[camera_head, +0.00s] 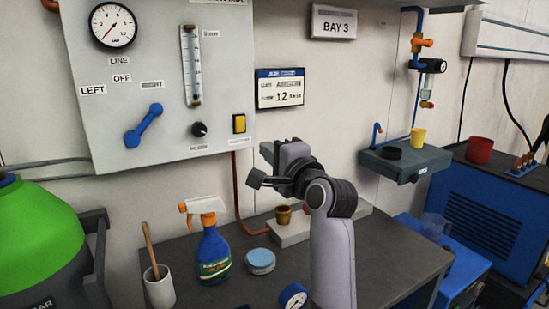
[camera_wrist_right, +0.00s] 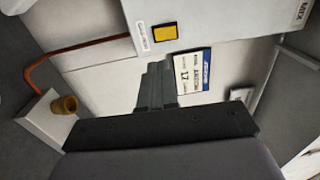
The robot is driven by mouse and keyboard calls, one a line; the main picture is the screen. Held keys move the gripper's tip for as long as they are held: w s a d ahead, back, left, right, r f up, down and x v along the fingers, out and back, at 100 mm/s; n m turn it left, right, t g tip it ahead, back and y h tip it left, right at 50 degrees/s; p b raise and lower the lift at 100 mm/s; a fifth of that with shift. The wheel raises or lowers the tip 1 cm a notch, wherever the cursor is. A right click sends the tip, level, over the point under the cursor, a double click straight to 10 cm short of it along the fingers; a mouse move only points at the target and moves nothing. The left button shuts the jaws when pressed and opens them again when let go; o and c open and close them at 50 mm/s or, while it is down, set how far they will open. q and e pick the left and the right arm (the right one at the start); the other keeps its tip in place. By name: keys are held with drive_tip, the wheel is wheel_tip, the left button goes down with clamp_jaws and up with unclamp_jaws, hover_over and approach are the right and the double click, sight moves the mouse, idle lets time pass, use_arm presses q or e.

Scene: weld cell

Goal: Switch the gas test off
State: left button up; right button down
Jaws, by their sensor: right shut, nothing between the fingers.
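A yellow rocker switch (camera_head: 239,123) in a dark frame sits at the lower right of the grey gas panel (camera_head: 160,60). A small label below it is too small to read. Whether the rocker is on or off cannot be told. In the right wrist view the yellow switch (camera_wrist_right: 165,32) shows beyond and a little right of the fingertips. My right gripper (camera_head: 270,152) is shut and empty, below and to the right of the switch, apart from the panel. Its fingers (camera_wrist_right: 157,72) also show in the right wrist view. My left gripper is not in view.
The panel also bears a gauge (camera_head: 113,25), a flow tube (camera_head: 191,65), a black knob (camera_head: 199,129) and a blue lever (camera_head: 143,126). A spray bottle (camera_head: 213,252), a round tin (camera_head: 260,261) and a brush cup (camera_head: 159,286) stand on the bench below.

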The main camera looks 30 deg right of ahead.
drive_tip(key=shift+s, duration=0.85)
drive_tip(key=shift+f, duration=0.1)
